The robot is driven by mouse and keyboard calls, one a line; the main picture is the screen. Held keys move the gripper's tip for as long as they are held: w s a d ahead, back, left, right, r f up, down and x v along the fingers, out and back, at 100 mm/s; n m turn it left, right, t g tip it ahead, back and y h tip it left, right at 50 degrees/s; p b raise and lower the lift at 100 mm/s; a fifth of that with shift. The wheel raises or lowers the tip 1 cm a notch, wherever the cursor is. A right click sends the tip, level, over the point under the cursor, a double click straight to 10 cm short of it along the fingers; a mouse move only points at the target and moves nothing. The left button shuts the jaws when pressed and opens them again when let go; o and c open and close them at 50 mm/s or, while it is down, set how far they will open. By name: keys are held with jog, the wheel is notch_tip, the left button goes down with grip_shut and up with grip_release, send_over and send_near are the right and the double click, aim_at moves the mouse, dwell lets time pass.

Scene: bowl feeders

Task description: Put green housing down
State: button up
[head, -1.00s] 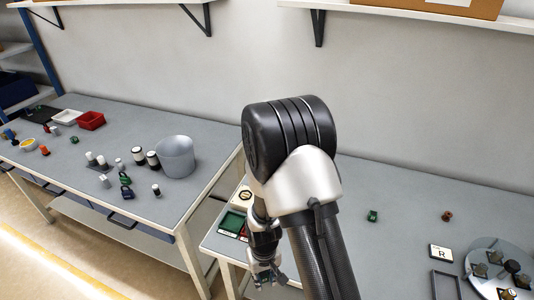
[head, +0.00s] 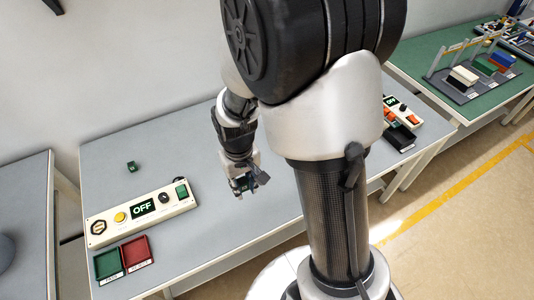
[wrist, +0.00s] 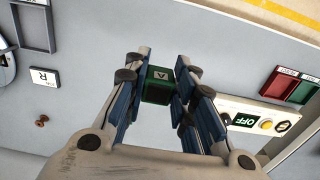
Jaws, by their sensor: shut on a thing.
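My gripper (wrist: 160,88) is shut on a dark green block-shaped housing (wrist: 158,84) with a pale label marked "A". The housing sits between the blue-grey fingers in the wrist view. In the head view my gripper (head: 243,184) hangs over the grey table (head: 215,230), right of the control panel. The housing is small and hard to make out there. I cannot tell how high it is above the table. A second small green part (head: 131,167) stands on the table behind the panel.
The control panel (head: 142,210) reads "OFF" and has a yellow button. A green tray (head: 108,265) and a red tray (head: 137,253) lie in front of it. The wrist view shows an "R" card (wrist: 44,77), a brown part (wrist: 42,121) and a dark frame (wrist: 33,25). The table around my gripper looks clear.

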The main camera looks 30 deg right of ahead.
notch_tip(320, 180, down, 20)
jog(key=b, duration=0.6)
jog(key=shift+r, duration=0.25)
jog(key=shift+f, duration=0.1)
jog(key=o, duration=0.5)
jog(key=shift+f, duration=0.1)
jog(key=o, duration=0.4)
notch_tip(320, 180, up, 13)
jog(key=p, duration=0.4)
notch_tip(320, 180, up, 8)
jog(key=r+t, duration=0.1)
send_over(248, 219)
jog(key=shift+s+f, duration=0.2)
jog(key=shift+f, duration=0.05)
jog(key=s+r+t, duration=0.1)
jog(key=s+r, duration=0.3)
jog(key=r, duration=0.2)
jog(key=s+r+t, duration=0.1)
jog(key=s+r, duration=0.4)
jog(key=r, duration=0.1)
jog(key=s+r+t, duration=0.1)
jog(key=s+r, duration=0.4)
jog(key=r, duration=0.1)
jog(key=shift+t, duration=0.3)
